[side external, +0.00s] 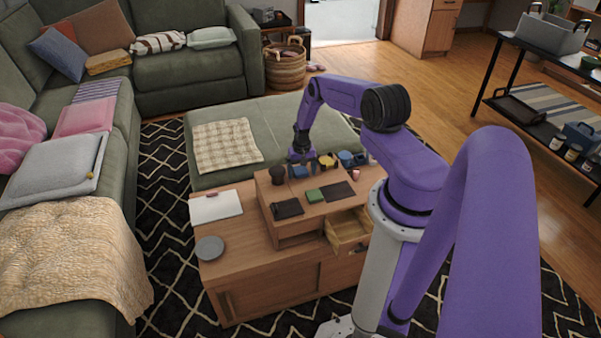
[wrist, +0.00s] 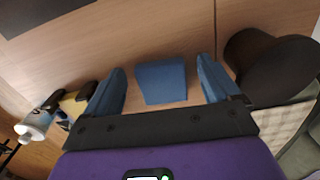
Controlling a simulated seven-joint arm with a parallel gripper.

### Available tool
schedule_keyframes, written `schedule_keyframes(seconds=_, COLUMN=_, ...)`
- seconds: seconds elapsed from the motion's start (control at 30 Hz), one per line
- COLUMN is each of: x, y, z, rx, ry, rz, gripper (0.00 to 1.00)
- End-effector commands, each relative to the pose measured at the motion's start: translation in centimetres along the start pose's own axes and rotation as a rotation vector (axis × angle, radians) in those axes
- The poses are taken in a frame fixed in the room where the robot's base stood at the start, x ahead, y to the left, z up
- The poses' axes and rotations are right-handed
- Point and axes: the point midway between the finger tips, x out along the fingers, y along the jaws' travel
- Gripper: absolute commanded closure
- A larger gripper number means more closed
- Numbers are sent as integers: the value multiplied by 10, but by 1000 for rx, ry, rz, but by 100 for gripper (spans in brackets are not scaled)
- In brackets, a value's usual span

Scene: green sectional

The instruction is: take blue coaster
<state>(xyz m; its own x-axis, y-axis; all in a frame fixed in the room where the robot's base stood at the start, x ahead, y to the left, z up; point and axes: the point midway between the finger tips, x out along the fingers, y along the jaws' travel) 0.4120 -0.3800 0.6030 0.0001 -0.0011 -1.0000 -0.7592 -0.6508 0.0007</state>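The blue coaster (wrist: 162,82) shows in the wrist view as a flat blue square lying on the wooden top. It sits between the two blue fingers of my gripper (wrist: 161,66), with a gap on each side. My gripper is open. In the side view my gripper (side external: 301,157) points down over the far edge of the raised wooden shelf, and a small blue patch (side external: 299,172) shows just below it, likely the coaster. I cannot tell how high the fingertips are above the surface.
A dark round object (wrist: 262,66) stands close to the right finger in the wrist view. A yellow item (wrist: 73,104) and a white-topped bottle (wrist: 34,126) lie left.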

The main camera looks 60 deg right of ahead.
Motion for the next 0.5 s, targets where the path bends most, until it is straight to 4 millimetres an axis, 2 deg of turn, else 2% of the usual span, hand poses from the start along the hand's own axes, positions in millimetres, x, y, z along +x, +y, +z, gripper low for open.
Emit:
schedule_keyframes(seconds=0.03, x=0, y=0, z=0, rx=0, ry=0, rz=0, gripper=24)
schedule_keyframes(seconds=0.17, x=0, y=0, z=0, rx=0, ry=0, rz=0, gripper=66)
schedule_keyframes(seconds=0.2, x=0, y=0, z=0, rx=0, ry=0, rz=0, gripper=71)
schedule_keyframes(seconds=0.5, x=-1, y=0, z=0, rx=0, ry=0, rz=0, gripper=71)
